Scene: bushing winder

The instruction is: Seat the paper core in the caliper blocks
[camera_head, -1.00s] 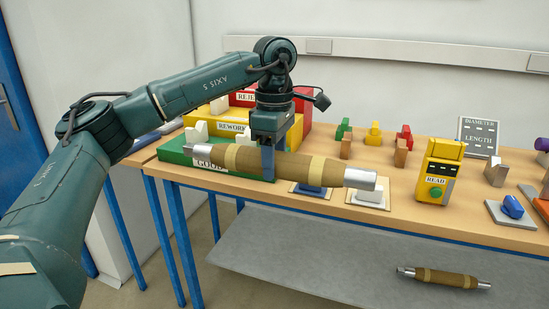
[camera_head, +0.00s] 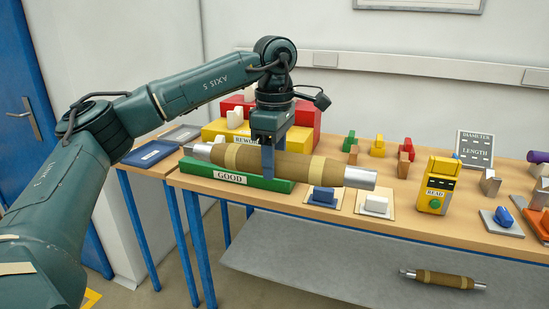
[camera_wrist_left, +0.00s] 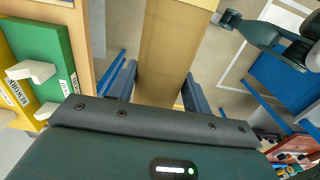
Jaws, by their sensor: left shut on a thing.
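My left gripper (camera_head: 267,160) is shut around the middle of a brown paper core (camera_head: 312,168) with tan bands and silver ends. The core is held level above the bench, in front of and over the green GOOD rack (camera_head: 272,185). In the left wrist view the core (camera_wrist_left: 165,45) runs between the two blue fingers (camera_wrist_left: 160,92). Grey blocks (camera_head: 490,183) stand at the right of the bench near the DIAMETER/LENGTH display (camera_head: 475,148); I cannot tell for sure that they are the caliper blocks.
A yellow READ box (camera_head: 437,185) stands right of the held core. A blue block (camera_head: 323,195) and a white block (camera_head: 375,204) sit on pads at the front edge. Yellow REWORK (camera_head: 300,140) and red racks are behind. Another core (camera_head: 443,278) lies on the lower shelf.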

